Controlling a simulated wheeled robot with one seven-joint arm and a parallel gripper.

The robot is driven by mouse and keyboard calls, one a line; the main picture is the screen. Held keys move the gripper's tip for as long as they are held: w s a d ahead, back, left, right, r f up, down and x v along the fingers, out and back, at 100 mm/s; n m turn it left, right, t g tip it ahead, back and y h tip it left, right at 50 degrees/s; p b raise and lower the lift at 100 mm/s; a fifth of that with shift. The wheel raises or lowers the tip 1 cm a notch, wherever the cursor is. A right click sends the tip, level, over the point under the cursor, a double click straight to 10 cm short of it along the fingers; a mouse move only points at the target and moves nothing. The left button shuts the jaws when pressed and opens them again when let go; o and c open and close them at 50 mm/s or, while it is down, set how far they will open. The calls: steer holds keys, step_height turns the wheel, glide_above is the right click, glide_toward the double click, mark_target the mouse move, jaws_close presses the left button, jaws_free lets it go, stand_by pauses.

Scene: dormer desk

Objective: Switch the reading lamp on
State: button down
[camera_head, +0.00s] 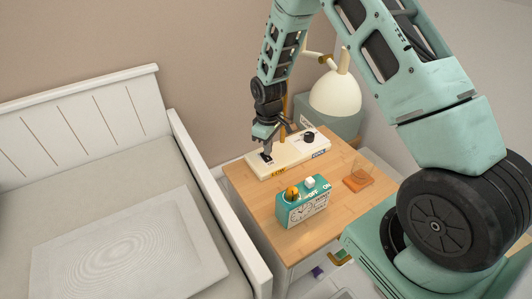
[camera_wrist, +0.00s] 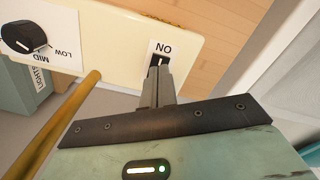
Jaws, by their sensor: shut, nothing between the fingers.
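The reading lamp has a cream shade (camera_head: 336,94), a brass stem and a long cream base (camera_head: 290,158) at the back of the wooden bedside table. I cannot tell from the shade whether it is lit. In the wrist view, a dark switch (camera_wrist: 160,61) sits in a white plate marked ON on the base (camera_wrist: 120,25). My gripper (camera_head: 266,153) points down over the left end of the base. In the wrist view, my gripper (camera_wrist: 158,72) is shut and empty, its tips at the switch and partly covering it. I cannot tell whether they touch.
A black knob (camera_wrist: 24,34) marked LOW and MID is on the same base, near the brass stem (camera_wrist: 60,120). A teal clock (camera_head: 302,207) with ON/OFF marks stands in front. A white bed (camera_head: 130,245) is left.

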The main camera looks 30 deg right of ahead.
mark_target(267, 159)
step_height(267, 159, up, 5)
steer(key=p, duration=0.3)
stand_by(0.5)
steer(key=s+a+r+y+p, duration=0.1)
steer(key=s+a+r+p, duration=0.1)
steer(key=s+a+r, duration=0.45)
steer(key=s+a+r+p, duration=0.2)
steer(key=s+a+r, duration=0.1)
steer(key=a+r, duration=0.6)
steer(key=s+a+r+p, duration=0.1)
steer(key=s+r, duration=0.3)
steer(key=s, duration=0.3)
steer(key=s+a+r+n, duration=0.1)
steer(key=s+a+r, duration=0.1)
steer(key=s+r, duration=0.2)
steer(key=s+a+r+p, duration=0.1)
steer(key=s+r, duration=0.3)
steer(key=s, duration=0.6)
steer(key=shift+a+n+p, duration=0.3)
steer(key=shift+a, duration=0.15)
steer(key=shift+r, duration=0.1)
